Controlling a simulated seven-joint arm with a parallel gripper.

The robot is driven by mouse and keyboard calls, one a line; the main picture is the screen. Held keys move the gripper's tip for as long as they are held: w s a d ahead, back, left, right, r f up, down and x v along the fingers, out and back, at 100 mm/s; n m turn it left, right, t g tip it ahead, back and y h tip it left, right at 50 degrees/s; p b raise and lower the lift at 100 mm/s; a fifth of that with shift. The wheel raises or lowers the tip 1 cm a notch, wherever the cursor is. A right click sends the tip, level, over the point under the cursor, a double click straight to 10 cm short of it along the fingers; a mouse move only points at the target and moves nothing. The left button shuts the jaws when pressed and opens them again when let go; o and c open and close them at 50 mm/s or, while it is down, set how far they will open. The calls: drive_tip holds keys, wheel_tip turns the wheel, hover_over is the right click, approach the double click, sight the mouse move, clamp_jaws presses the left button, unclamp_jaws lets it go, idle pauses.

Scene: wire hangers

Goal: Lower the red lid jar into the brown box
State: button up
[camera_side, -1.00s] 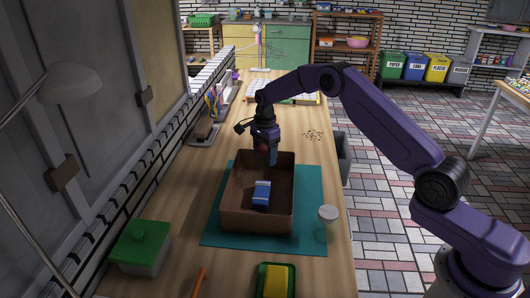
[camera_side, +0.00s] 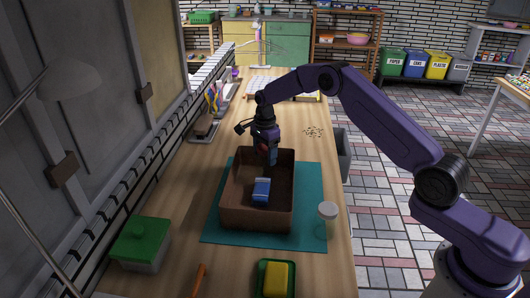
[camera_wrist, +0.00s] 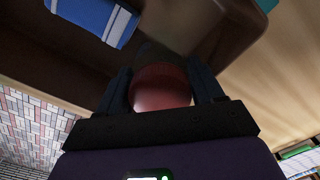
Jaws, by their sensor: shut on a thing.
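The brown box (camera_side: 256,219) stands open on a teal mat (camera_side: 310,185) on the bench. My gripper (camera_side: 267,155) is at the box's far end, pointing down, with its fingertips at about rim height or just inside. It is shut on the red lid jar (camera_wrist: 160,86), whose round red lid shows between the two fingers in the wrist view. In the side view only a small patch of red (camera_side: 262,149) shows; the rest of the jar is hidden by the fingers. I cannot tell whether the jar touches the box floor.
A blue and white packet (camera_side: 261,190) lies inside the box, nearer the camera than my gripper. A pale-lidded clear jar (camera_side: 327,212) stands right of the box. A green-lidded container (camera_side: 141,241) and a green tray with a yellow sponge (camera_side: 276,279) are nearer the camera.

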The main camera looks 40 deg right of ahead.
drive_tip(key=shift+f, duration=1)
idle(0.8)
drive_tip(key=o, duration=1.2)
wheel_tip(320, 180, up, 16)
drive_tip(key=s+a+r+n, duration=0.5)
drive_tip(key=s+a+n, duration=0.2)
drive_tip(key=a, duration=0.1)
drive_tip(key=s+a+r+n, duration=0.1)
drive_tip(key=s+a+n, duration=0.1)
drive_tip(key=s+n, duration=0.3)
drive_tip(key=s+a+r+n, duration=0.1)
drive_tip(key=s+a+n, duration=0.2)
drive_tip(key=s, duration=0.5)
drive_tip(key=s+d+f+n, duration=0.1)
drive_tip(key=s+d+n, duration=0.1)
drive_tip(key=s+n, duration=0.3)
drive_tip(key=s+d+f+n, duration=0.1)
drive_tip(key=s+d+n, duration=0.2)
drive_tip(key=s, duration=1)
drive_tip(key=s+d+f+n, duration=0.2)
drive_tip(key=s+d+n, duration=0.1)
drive_tip(key=s+n, duration=0.4)
drive_tip(key=shift+s+d+f+n, duration=0.1)
drive_tip(key=shift+s+n, duration=0.05)
drive_tip(key=shift+s, duration=0.6)
drive_tip(key=shift+s+d+n, duration=0.1)
drive_tip(key=shift+s+n, duration=0.05)
drive_tip(key=shift+s, duration=0.6)
